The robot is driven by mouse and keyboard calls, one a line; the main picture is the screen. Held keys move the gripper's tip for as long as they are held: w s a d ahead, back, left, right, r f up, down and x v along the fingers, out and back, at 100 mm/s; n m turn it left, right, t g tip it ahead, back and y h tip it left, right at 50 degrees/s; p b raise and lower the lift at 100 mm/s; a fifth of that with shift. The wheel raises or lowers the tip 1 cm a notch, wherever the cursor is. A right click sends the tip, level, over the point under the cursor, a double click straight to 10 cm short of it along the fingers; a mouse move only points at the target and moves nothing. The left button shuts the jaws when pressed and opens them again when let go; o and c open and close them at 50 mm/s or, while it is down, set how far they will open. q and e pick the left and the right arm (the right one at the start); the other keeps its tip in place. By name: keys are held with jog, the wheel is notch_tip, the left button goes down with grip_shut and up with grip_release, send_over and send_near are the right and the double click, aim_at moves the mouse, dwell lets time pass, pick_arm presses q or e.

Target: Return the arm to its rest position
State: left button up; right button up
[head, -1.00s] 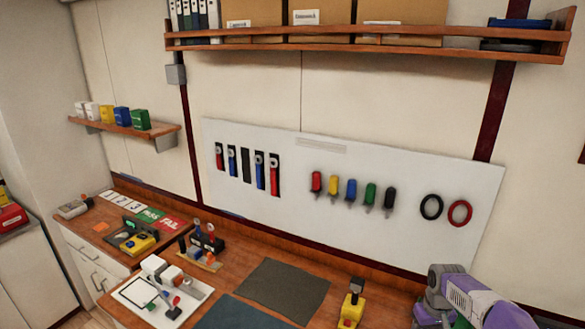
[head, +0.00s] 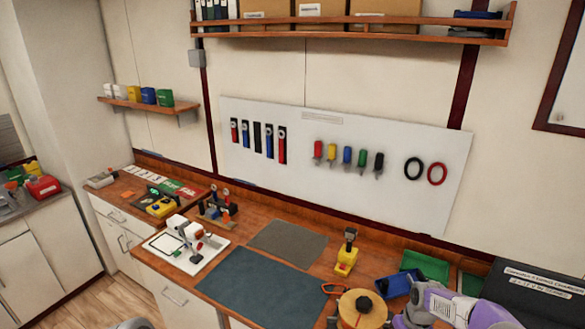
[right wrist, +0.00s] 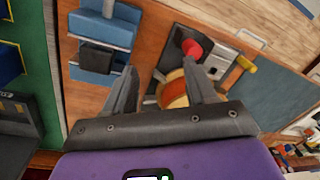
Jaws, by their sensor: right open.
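My right arm (head: 445,308), purple and grey, comes in at the bottom right of the head view, over the right part of the wooden bench. In the right wrist view my right gripper (right wrist: 163,82) has its two dark fingers spread apart with nothing held between them. Beyond the fingers is a round orange and yellow thing (right wrist: 173,88), partly hidden by the right finger. It looks like the spool-like thing (head: 361,307) at the bottom of the head view. My left gripper is not in view.
A blue bin (head: 399,284) and a green bin (head: 425,264) stand close to my right arm. A yellow-based tool (head: 347,253) stands on the bench, left of them. Dark mats (head: 265,277) lie at the middle. A white tool board (head: 300,180) hangs behind.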

jog(key=s+a+f+m+y, duration=0.1)
jog(key=s+a+f+y, duration=0.2)
jog(key=s+a+f, duration=1.05)
jog(key=s+a+f+m, duration=0.25)
jog(key=s+a, duration=0.45)
jog(key=s, duration=0.5)
pick_arm(q)
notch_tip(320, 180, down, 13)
jog(key=b, duration=1.3)
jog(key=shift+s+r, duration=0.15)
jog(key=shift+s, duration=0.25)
pick_arm(e)
notch_tip(320, 180, down, 14)
jog(key=w, duration=0.1)
jog(key=shift+r, duration=0.2)
jog(key=shift+w, duration=0.1)
